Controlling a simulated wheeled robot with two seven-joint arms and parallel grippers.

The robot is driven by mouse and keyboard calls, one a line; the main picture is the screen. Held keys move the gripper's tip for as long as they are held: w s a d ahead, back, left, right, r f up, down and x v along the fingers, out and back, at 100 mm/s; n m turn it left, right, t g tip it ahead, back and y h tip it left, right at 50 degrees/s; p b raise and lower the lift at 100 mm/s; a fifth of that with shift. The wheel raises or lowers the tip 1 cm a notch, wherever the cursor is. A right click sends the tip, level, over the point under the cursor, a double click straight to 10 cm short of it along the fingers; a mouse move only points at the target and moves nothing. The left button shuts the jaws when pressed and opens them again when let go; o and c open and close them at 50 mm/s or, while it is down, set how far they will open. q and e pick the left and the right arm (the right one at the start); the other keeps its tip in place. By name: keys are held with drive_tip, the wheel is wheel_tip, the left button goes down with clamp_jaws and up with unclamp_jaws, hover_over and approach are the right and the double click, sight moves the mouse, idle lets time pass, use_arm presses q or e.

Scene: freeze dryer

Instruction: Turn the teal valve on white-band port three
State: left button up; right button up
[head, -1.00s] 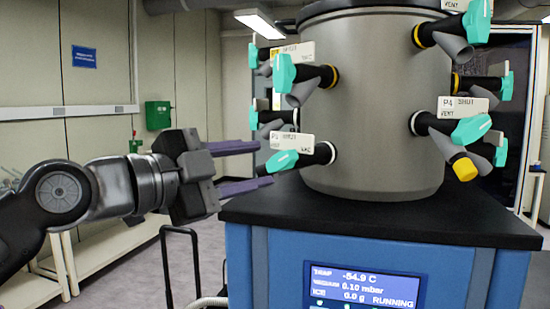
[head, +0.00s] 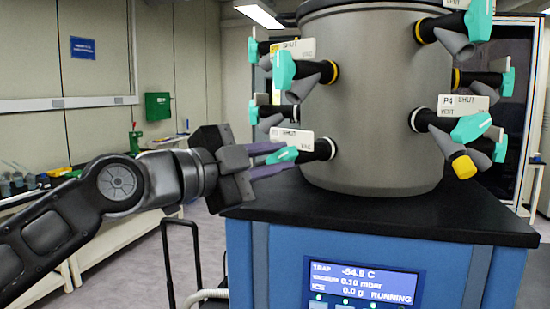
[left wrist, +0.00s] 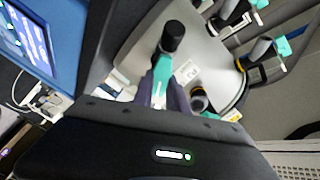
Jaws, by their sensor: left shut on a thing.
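The teal valve (head: 284,154) sits on the lower front-left port of the grey drum; this port has a black tube with a white band (head: 332,149). Its white label (head: 292,139) is too small to read surely. My left gripper (head: 274,158) reaches in from the left with its purple fingers shut around this valve's handle. The left wrist view shows the teal handle (left wrist: 175,68) between the two fingers (left wrist: 165,92), with the black tube beyond. My right gripper is not in view.
The grey drum (head: 375,110) stands on a black top (head: 400,215) over a blue cabinet with a display. Another teal valve (head: 285,68) on a yellow-band port is just above my gripper. More valves, including one on P4 (head: 470,128), are on the right.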

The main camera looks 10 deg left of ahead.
use_arm(q)
clamp_jaws()
